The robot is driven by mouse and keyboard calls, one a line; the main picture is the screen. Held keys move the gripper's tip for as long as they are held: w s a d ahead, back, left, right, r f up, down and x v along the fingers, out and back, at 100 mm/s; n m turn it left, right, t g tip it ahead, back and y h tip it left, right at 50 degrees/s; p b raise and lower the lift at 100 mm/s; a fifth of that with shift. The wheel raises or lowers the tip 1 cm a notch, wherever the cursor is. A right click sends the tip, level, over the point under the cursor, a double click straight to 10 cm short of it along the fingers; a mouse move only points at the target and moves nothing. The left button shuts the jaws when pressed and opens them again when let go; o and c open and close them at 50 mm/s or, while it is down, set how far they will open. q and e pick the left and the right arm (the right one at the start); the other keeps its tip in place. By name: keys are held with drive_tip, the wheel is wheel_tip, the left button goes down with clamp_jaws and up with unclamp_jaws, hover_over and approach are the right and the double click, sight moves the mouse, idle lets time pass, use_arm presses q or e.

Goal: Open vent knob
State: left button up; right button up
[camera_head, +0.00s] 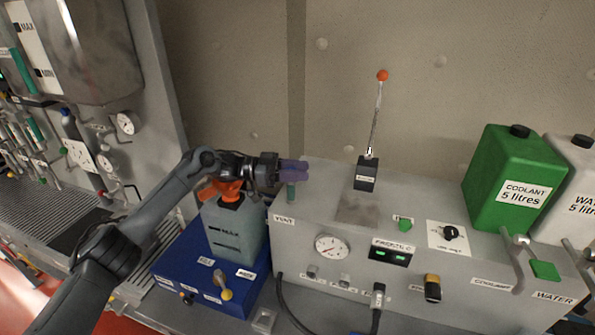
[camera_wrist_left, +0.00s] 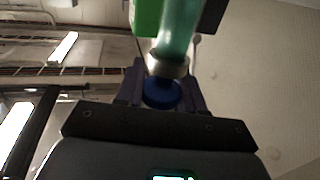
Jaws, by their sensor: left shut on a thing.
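My left gripper (camera_head: 297,170) reaches in from the left and sits at the top of a short teal vent post (camera_head: 291,190) on the grey console's left corner, behind the "VENT" label (camera_head: 284,219). In the left wrist view the gripper (camera_wrist_left: 162,98) is shut on the round blue vent knob (camera_wrist_left: 163,94). The knob is at the end of a metal collar and teal tube (camera_wrist_left: 178,35). In the head view the fingers hide the knob. I cannot tell how far the knob is turned. My right gripper is not in view.
The grey console (camera_head: 320,215) carries a lever with an orange ball (camera_head: 382,75), a gauge (camera_head: 332,246), and a green coolant canister (camera_head: 505,170). A grey-green tank (camera_head: 232,235) with an orange cap stands on a blue box (camera_head: 178,262) under my left forearm.

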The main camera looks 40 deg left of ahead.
use_arm(q)
drive_tip(key=shift+r, duration=0.3)
drive_tip(key=o, duration=1)
drive_tip(key=shift+f, duration=0.1)
drive_tip(key=d+r+b, duration=0.2)
drive_tip(key=d+r, duration=0.3)
drive_tip(key=d, duration=0.1)
drive_tip(key=d+r+b, duration=0.2)
drive_tip(key=d+r, duration=0.3)
drive_tip(key=r, duration=0.1)
drive_tip(key=shift+s+d, duration=0.1)
drive_tip(key=shift+d, duration=0.3)
